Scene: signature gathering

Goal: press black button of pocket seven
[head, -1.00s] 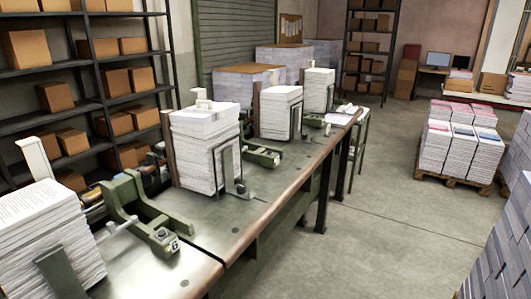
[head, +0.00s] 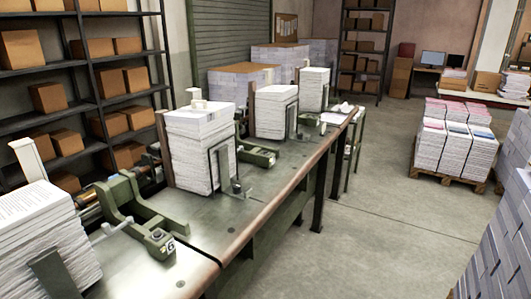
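A long green gathering machine with a metal bench top (head: 203,237) runs from the lower left towards the back. Tall paper stacks stand on it in pockets: one at the lower left (head: 38,240), one in the middle (head: 200,150), and others further back. A green pocket unit (head: 128,207) between the first two stacks has a small box end (head: 157,243) bearing a label that looks like a 6. A similar green unit (head: 257,155) lies beyond the middle stack; its label is too small to read. I cannot make out a black button. Neither gripper is in view.
Shelving with cardboard boxes (head: 48,97) stands behind the machine at left. A pallet of paper stacks (head: 450,175) is on the floor at right, and grey stacks (head: 500,255) fill the lower right edge. The floor (head: 360,240) between is clear.

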